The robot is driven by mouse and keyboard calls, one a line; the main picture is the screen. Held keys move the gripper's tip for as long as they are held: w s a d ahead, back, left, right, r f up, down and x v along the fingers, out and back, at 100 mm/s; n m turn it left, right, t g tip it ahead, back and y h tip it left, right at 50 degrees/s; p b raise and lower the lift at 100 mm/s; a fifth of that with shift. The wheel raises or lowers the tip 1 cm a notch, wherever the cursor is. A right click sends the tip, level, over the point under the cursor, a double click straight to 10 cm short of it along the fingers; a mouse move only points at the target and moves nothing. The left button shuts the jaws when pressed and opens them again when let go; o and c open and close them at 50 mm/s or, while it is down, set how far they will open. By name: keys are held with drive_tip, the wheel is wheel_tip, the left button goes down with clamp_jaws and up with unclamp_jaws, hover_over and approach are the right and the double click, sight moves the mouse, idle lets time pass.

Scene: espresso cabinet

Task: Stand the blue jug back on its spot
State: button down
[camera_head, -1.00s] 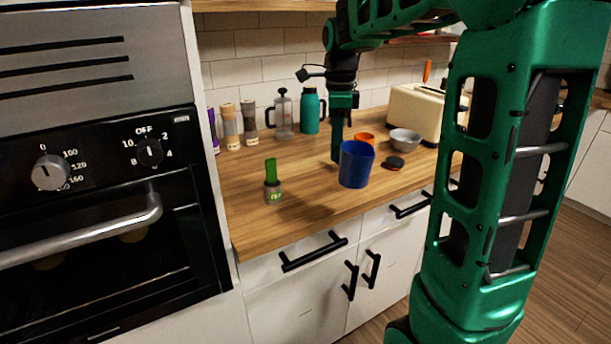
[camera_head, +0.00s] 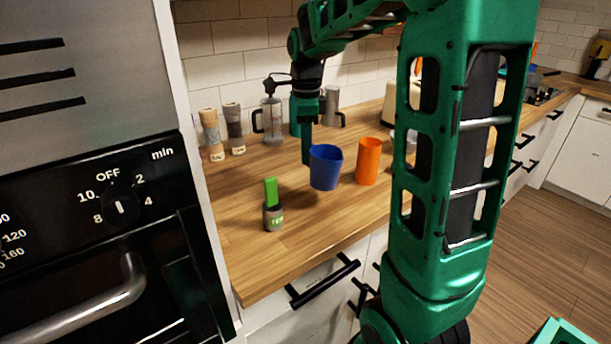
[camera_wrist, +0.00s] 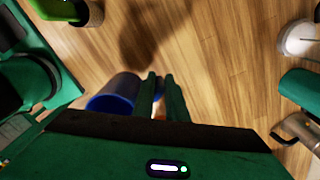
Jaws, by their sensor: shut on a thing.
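The blue jug (camera_head: 326,168) is at my gripper (camera_head: 307,158), over the wooden worktop. My gripper is shut on it, its fingers pointing down at the jug's side. In the wrist view the jug (camera_wrist: 114,92) shows just left of the closed fingers (camera_wrist: 162,84). The exact part gripped is hidden. The jug looks roughly upright; whether its base touches the wood I cannot tell. No marked spot for the jug can be made out.
An orange cup (camera_head: 368,161) stands close to the right of the jug. A green-topped grey holder (camera_head: 272,214) stands at the front left. A glass press (camera_head: 271,121) and shakers (camera_head: 233,128) stand at the back. Bare wood lies between (camera_head: 240,185).

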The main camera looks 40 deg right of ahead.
drive_tip(key=shift+f, duration=2.75)
drive_tip(key=c, duration=1.8)
unclamp_jaws()
drive_tip(key=shift+f, duration=0.1)
drive_tip(key=shift+o, duration=0.2)
